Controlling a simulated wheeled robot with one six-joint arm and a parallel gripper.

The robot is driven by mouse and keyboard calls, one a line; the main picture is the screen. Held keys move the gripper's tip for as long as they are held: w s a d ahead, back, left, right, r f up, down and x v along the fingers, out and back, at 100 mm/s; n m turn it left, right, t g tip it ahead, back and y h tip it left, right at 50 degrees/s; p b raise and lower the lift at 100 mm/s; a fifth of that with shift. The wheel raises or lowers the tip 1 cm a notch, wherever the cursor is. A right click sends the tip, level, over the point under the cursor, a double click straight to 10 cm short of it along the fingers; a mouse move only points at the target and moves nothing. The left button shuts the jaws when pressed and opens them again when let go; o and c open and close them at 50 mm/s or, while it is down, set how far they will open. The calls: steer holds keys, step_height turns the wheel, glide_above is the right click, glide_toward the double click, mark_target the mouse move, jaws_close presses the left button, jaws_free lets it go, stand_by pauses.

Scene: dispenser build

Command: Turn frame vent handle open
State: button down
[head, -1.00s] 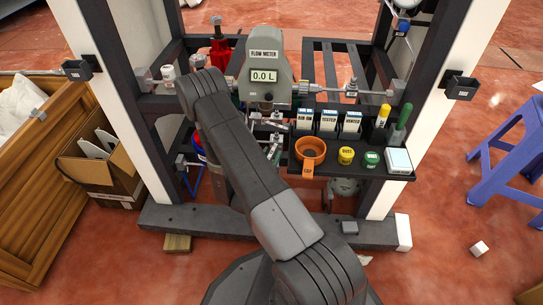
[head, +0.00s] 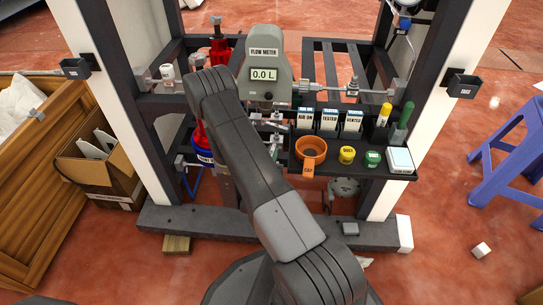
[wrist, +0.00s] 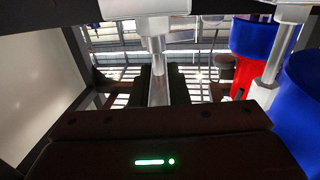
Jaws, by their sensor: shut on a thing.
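In the wrist view, my gripper (wrist: 164,86) has its dark fingers closed around a slim grey metal bar, which I take to be the frame vent handle (wrist: 158,88). The bar runs from between the fingers to a pale metal fitting at the top of the picture. How far the handle is turned cannot be told. In the head view, my own arm hides the gripper and the handle.
The flow meter (head: 263,75) reads 0.0 L. A dark shelf right of my arm holds an orange cup (head: 311,149), yellow and green jars and labelled boxes. A red and blue container (head: 203,152) stands left of my arm. A blue stool (head: 510,160) stands at right.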

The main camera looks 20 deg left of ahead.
steer(key=shift+n+g+y, duration=0.3)
steer(key=shift+n+y, duration=0.6)
steer(key=shift+y, duration=0.5)
steer(key=c, duration=1.4)
jaws_free()
